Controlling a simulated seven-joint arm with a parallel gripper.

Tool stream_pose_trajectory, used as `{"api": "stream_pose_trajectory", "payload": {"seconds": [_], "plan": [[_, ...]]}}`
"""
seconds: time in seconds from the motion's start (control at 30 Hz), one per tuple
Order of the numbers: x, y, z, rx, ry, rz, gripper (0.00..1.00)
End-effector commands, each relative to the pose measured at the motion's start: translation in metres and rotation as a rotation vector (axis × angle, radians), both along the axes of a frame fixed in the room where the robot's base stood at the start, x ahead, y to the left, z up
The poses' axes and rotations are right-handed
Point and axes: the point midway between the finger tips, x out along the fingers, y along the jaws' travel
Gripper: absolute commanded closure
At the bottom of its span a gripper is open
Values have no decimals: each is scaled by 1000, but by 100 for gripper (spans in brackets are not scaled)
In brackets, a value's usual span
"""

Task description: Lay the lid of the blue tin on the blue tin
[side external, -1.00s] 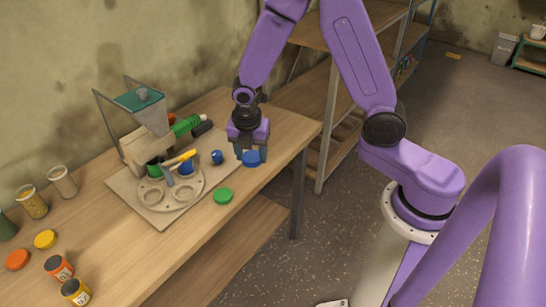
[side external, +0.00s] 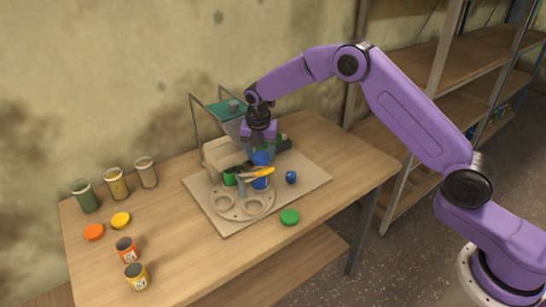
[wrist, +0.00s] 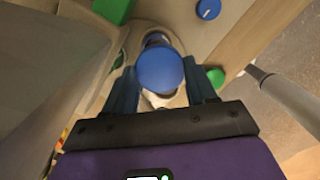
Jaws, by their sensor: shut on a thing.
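My gripper (side external: 259,150) is shut on the blue lid (side external: 262,159), which it holds above the round plate with tin seats. In the wrist view the blue lid (wrist: 160,70) lies flat between the two fingers and hides much of what is below. The blue tin (side external: 261,183) stands in a seat at the back of the round plate, under the lid and partly behind a yellow-tipped bar. A gap shows between lid and tin in the side view. In the wrist view a rim beyond the lid (wrist: 156,38) may be the tin's.
The yellow-tipped bar (side external: 263,173) and a green tin (side external: 230,179) are close by the blue tin. The hopper (side external: 232,125) stands behind. Several tins and lids stand at the left.

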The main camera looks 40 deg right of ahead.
Motion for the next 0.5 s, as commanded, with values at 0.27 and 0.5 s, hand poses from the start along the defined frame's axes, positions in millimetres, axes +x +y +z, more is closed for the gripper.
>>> {"api": "stream_pose_trajectory", "payload": {"seconds": [0.27,0.5], "plan": [[8,3,-1,0,0,19,72],[8,3,-9,0,0,19,72]]}}
